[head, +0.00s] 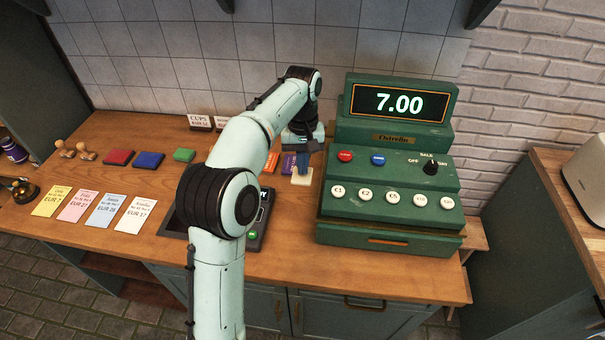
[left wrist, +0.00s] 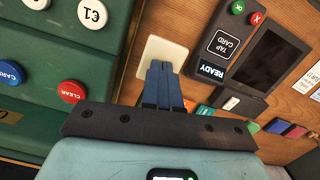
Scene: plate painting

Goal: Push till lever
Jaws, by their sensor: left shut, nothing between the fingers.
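The green till (head: 398,135) stands right of centre in the head view, its display (head: 400,103) reading 7.00. A small cream piece (head: 302,176) is at the till's left side. It also shows in the left wrist view (left wrist: 152,50). I cannot tell whether it is the lever or whether it joins the till. My left gripper (head: 303,165) is shut and empty, its blue fingers (left wrist: 163,80) pointing at the cream piece and overlapping its edge. Contact is not clear. A black selector knob (head: 431,167) is on the till's right. My right gripper is not in view.
A card terminal (left wrist: 228,45) reading READY is beside the left gripper, partly behind my arm in the head view. Price cards (head: 92,208), ink pads (head: 149,159) and wooden stamps (head: 75,150) lie on the left. Till buttons (head: 392,199) are close to the right.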

